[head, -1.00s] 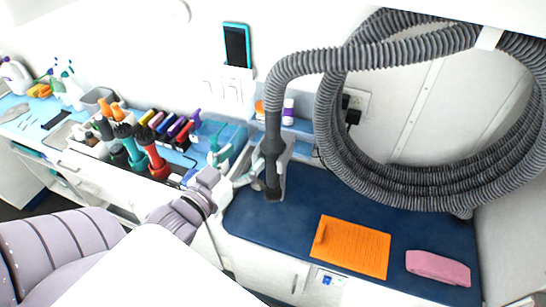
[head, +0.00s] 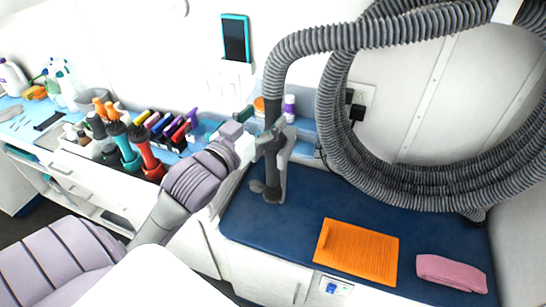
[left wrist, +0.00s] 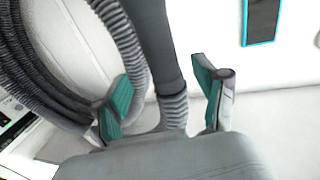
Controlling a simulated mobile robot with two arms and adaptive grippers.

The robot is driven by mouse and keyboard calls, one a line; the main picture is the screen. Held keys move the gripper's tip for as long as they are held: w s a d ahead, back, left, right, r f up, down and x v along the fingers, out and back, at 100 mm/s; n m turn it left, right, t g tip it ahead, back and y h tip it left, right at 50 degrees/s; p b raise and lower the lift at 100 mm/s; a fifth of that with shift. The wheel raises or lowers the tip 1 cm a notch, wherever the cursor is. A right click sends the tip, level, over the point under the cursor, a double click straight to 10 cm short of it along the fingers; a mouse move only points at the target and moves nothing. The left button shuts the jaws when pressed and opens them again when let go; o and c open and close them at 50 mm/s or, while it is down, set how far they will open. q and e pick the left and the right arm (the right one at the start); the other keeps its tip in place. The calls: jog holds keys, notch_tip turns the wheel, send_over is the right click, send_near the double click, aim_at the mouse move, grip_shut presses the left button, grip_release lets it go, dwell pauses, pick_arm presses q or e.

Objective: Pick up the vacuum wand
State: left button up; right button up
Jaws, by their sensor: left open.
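The vacuum wand (head: 273,172) is a dark grey tube standing upright in a pale holder at the back left of the blue table. Its ribbed grey hose (head: 295,48) rises from its top and loops to the right. My left gripper (head: 272,140) is at the wand's upper part, in front of it. In the left wrist view the open teal-padded fingers (left wrist: 165,102) stand on either side of the wand (left wrist: 168,62), with gaps visible. My right gripper is in neither view.
The blue table (head: 290,215) holds an orange mat (head: 357,252) and a pink folded towel (head: 451,273). Coiled hose hangs on the wall at right. Brushes and bottles crowd the counter at left. A phone (head: 235,38) is mounted above.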

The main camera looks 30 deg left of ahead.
aim_at(268, 114)
pick_arm(q)
jog(key=w, duration=0.1)
jog(key=w+p, duration=0.1)
jog(key=w, duration=0.2)
jog(key=shift+w+a+f+p, duration=0.2)
jog(key=shift+w+a+p, duration=0.1)
jog(key=shift+p, duration=0.1)
jog(key=shift+w+f, duration=0.15)
jog(key=shift+w, duration=0.05)
jog(key=shift+s, duration=0.1)
jog(key=c, duration=1.2)
grip_shut()
